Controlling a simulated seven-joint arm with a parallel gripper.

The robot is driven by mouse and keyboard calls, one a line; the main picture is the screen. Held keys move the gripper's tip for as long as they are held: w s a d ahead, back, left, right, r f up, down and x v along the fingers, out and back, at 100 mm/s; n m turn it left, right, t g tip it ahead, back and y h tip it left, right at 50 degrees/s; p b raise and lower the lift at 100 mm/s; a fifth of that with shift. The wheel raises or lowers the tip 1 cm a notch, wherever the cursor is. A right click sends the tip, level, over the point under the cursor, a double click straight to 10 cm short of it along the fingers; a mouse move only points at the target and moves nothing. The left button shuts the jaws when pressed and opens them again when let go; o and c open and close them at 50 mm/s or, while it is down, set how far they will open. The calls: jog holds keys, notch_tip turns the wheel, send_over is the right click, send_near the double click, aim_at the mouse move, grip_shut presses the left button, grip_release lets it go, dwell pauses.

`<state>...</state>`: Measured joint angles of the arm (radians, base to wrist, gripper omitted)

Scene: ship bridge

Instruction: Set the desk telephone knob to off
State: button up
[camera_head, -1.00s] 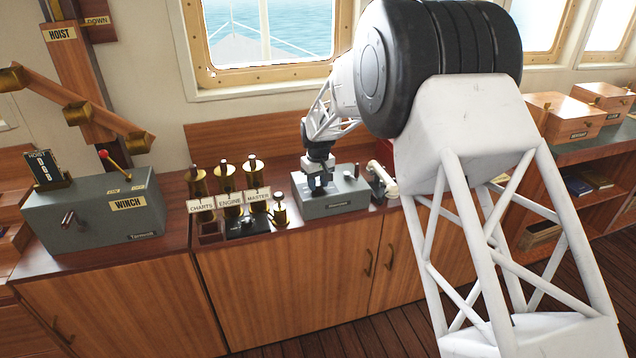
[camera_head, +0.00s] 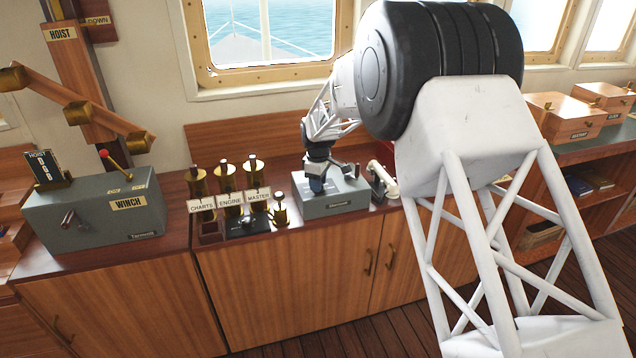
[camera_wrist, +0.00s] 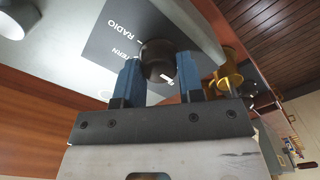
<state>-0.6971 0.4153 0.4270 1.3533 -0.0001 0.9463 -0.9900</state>
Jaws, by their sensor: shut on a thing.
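The desk telephone (camera_head: 345,202) is a grey box on the wooden counter, left of my upper arm. My gripper (camera_head: 316,186) is at its left part, pointing down. In the wrist view the telephone's dark plate (camera_wrist: 105,45) carries the words RADIO and another partly hidden label. The black round knob (camera_wrist: 157,58) with a white mark sits between the blue fingers of my gripper (camera_wrist: 158,75), which is shut on it. The white mark lies toward the right finger. No OFF label shows; my gripper hides part of the plate.
Left of the telephone stand brass levers labelled CHARTS (camera_head: 201,205), ENGINE (camera_head: 231,201) and MASTER (camera_head: 257,195). A grey WINCH box (camera_head: 95,217) is farther left. A white handset-like part (camera_head: 382,178) is close on the telephone's right. The wooden backboard (camera_head: 240,140) rises behind.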

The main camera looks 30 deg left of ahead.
jog(key=shift+r, duration=0.1)
dwell(0.3)
jog(key=o, duration=0.9)
jog(key=shift+r, duration=3.85)
jog(key=shift+d, duration=0.1)
